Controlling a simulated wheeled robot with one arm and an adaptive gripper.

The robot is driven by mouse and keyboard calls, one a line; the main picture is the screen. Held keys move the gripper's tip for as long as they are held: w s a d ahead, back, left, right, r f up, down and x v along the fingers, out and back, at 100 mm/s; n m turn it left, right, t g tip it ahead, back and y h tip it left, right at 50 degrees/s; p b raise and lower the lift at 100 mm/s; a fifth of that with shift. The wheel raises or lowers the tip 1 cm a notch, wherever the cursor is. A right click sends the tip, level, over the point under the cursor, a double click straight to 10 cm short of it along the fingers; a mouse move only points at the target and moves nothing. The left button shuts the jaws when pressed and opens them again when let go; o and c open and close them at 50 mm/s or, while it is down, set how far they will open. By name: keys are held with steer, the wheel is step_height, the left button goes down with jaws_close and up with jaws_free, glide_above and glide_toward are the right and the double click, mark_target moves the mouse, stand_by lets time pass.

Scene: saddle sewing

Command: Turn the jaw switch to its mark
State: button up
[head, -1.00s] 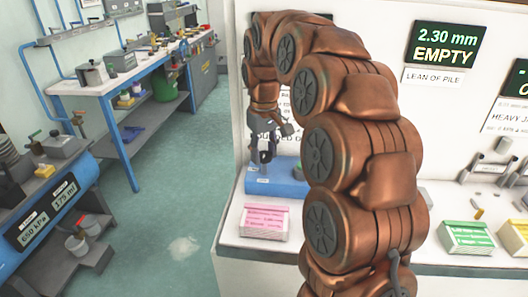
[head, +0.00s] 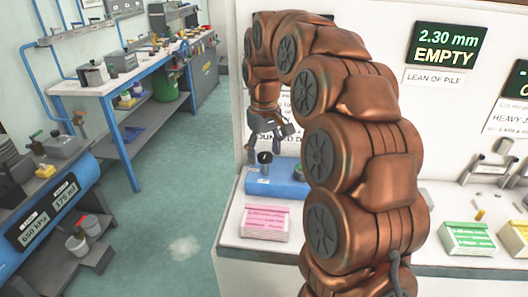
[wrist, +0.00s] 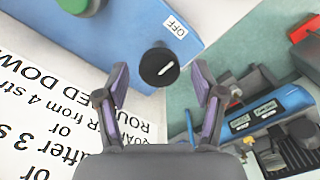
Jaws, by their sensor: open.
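The jaw switch (wrist: 157,67) is a round black knob with a white pointer line, on a blue housing (wrist: 130,28). In the wrist view the pointer slants toward the upper right; a white OFF label (wrist: 175,25) sits above and right of the knob. In the head view the knob (head: 265,158) stands on the left end of the blue housing (head: 285,182). My gripper (wrist: 160,74) is open and empty, its fingers spread either side of the knob in the wrist view. In the head view my gripper (head: 268,140) is above the knob, apart from it.
A green button (wrist: 78,3) is on the same housing. A pink stack of cards (head: 265,221) lies in front of it on the white bench. A printed sign stands behind, partly hidden by my arm. Open floor (head: 175,195) lies to the left.

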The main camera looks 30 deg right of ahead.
mark_target(264, 155)
step_height(264, 155, up, 6)
steer(key=shift+r, duration=0.65)
steer(key=shift+s+a, duration=0.1)
steer(key=shift+a, duration=0.05)
stand_by(0.3)
